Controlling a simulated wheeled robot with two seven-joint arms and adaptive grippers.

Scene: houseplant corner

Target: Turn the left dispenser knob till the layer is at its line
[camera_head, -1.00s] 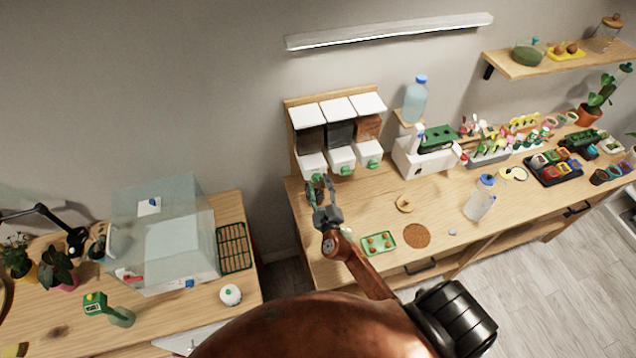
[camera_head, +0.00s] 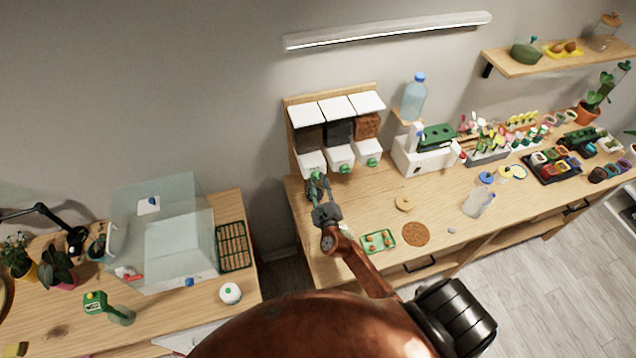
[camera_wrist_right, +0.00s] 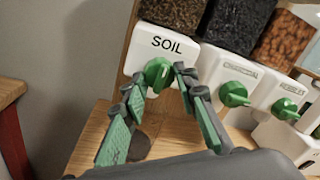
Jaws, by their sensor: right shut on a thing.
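The left dispenser (camera_head: 311,163) is white and labelled SOIL, with a dark-filled hopper above; its front also shows in the right wrist view (camera_wrist_right: 150,42). Its round green knob (camera_wrist_right: 158,73) faces front. My right gripper (camera_wrist_right: 162,84) has its fingers on either side of this knob and is shut on it. In the head view my right gripper (camera_head: 317,182) covers most of the knob. A dark round patch (camera_wrist_right: 140,145) shows below, between the fingers; I cannot tell what it is. No fill line or layer is clear. My left gripper is not in view.
Two more white dispensers, the middle (camera_head: 341,157) and the right (camera_head: 368,150), stand close beside with green knobs. A green tray (camera_head: 378,242), a brown round mat (camera_head: 416,234) and a clear bottle (camera_head: 478,203) are on the bench. Bare wood lies between them.

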